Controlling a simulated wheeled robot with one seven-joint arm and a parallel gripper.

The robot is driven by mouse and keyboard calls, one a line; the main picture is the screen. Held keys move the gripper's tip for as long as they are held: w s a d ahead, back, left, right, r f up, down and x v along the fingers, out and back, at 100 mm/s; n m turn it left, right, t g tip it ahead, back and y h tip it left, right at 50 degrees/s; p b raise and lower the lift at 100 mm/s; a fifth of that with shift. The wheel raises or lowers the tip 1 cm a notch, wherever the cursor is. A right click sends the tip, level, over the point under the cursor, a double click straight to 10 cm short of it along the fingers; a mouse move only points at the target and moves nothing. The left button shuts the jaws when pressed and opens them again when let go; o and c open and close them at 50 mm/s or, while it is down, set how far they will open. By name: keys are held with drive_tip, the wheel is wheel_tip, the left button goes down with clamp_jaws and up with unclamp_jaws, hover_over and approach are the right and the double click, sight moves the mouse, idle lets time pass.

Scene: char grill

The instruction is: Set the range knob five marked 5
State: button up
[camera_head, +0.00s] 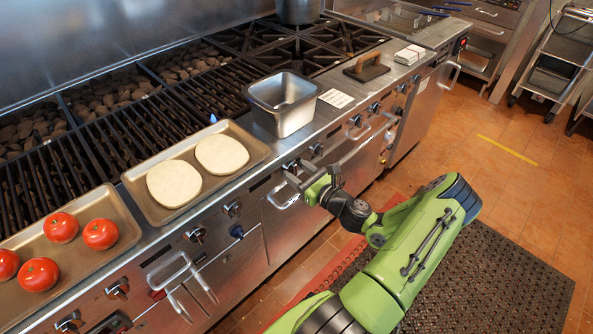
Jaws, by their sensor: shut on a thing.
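The range front carries a row of dark round knobs along its steel panel, among them one at the left (232,208) and one further right (355,120). My gripper (294,172) is at the panel below the steel pan and is shut on a range knob (289,165). This knob is the fifth from the left in view. The fingers and wrist hide most of it. Its number and pointer are too small to read.
Oven door handles (178,270) jut out below the knobs. A tray with two flat dough rounds (222,154), a tray of several tomatoes (101,234) and a steel pan (283,103) stand on the ledge above.

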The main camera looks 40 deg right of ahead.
drive_tip(key=n, duration=0.4)
drive_tip(key=shift+n, duration=2.1)
drive_tip(key=o, duration=1)
drive_tip(key=shift+o, duration=0.2)
drive_tip(key=shift+s, duration=0.1)
drive_tip(key=s+p, duration=0.2)
drive_tip(key=s, duration=1.3)
drive_tip(key=shift+s+d, duration=0.2)
drive_tip(key=shift+s, duration=0.15)
